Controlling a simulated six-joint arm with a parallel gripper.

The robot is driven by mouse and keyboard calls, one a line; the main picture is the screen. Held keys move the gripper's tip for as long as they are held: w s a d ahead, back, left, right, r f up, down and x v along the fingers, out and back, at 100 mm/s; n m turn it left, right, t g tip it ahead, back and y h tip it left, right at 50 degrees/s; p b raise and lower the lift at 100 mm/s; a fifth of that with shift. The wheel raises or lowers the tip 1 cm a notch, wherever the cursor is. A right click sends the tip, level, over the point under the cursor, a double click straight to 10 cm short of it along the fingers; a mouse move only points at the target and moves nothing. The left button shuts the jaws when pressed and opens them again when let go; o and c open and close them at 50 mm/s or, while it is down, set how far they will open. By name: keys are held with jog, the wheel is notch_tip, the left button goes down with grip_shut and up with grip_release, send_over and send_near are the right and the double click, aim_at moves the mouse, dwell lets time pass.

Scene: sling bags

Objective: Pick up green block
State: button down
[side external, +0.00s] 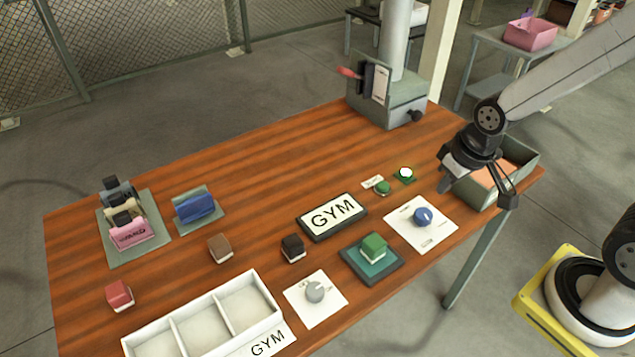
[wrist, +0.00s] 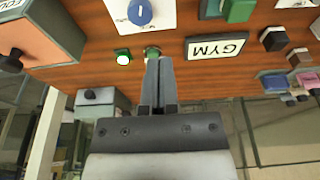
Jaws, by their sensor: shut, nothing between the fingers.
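The green block (side external: 374,247) sits on a dark teal pad (side external: 352,262) near the front of the wooden table. In the wrist view the green block (wrist: 240,9) is at the top edge, partly cut off. My gripper (side external: 446,187) is above the right part of the table, up and to the right of the block and well apart from it. In the wrist view my gripper's fingers (wrist: 156,66) are together with nothing between them.
Near the block are a GYM sign (side external: 333,216), a white panel with a blue knob (side external: 422,216), a black block (side external: 293,248) and a grey knob (side external: 315,291). A green button (side external: 382,187) and lit lamp (side external: 405,174) lie behind. A white divided tray (side external: 205,318) stands front left.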

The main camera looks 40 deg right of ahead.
jog(key=shift+c, duration=0.4)
grip_release()
jog(key=m+g+y, duration=0.4)
jog(key=m+y, duration=0.9)
jog(key=m, duration=0.3)
send_near(378, 239)
jog(key=a, duration=0.1)
jog(key=s+a+f, duration=0.1)
jog(key=a, duration=0.1)
jog(key=s+a+f, duration=0.1)
jog(key=shift+s+a, duration=0.2)
jog(key=shift+a, duration=0.05)
jog(key=shift+w+f+m+t+y, duration=0.2)
jog(key=shift+w+m+t+y, duration=0.1)
jog(key=shift+w+m+t, duration=0.55)
jog(key=shift+x, duration=1.35)
